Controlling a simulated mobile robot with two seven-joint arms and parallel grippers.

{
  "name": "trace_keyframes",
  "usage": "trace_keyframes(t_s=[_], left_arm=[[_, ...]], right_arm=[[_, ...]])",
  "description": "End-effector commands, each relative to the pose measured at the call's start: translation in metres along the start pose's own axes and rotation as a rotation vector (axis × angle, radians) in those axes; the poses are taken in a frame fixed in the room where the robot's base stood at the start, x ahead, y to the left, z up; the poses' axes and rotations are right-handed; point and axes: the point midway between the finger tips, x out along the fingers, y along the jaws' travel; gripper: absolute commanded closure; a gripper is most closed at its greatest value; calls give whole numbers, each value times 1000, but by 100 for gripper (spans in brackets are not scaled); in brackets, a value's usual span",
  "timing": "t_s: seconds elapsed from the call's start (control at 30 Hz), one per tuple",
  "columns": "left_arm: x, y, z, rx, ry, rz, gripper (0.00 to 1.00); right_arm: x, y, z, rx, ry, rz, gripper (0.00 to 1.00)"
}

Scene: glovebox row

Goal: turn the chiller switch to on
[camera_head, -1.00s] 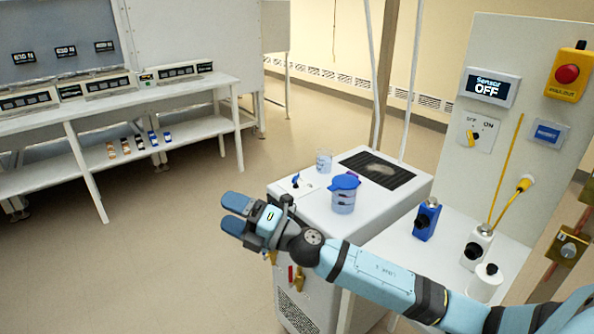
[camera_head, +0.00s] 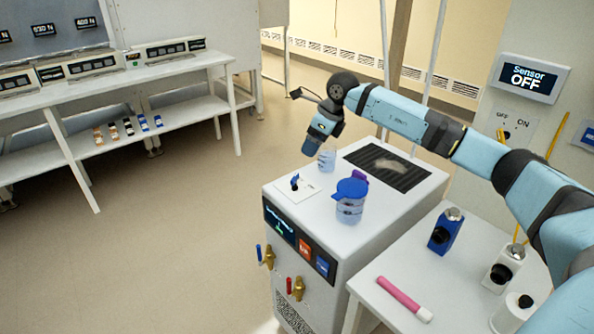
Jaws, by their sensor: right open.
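The chiller appears to be the white box (camera_head: 330,225) in the middle, with a dark display (camera_head: 279,222) on its front. A small white plate with a dark and blue lever switch (camera_head: 295,183) sits on its top at the front left; I cannot read its setting. My left gripper is not in view.
A clear beaker (camera_head: 327,159) stands close to my right gripper. A blue-lidded jug (camera_head: 350,200) stands on the chiller top. The panel's screen (camera_head: 528,77) reads "Sensor OFF". Floor on the left is clear.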

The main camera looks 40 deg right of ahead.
Motion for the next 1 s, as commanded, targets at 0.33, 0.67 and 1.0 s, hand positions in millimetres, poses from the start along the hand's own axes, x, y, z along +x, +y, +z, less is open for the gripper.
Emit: trace_keyframes(t_s=[0.33,0.67,1.0], left_arm=[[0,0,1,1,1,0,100],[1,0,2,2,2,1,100],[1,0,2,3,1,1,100]], right_arm=[[71,2,0,1,0,6,23],[122,2,1,0,-2,4,23],[130,2,1,0,-3,3,23]])
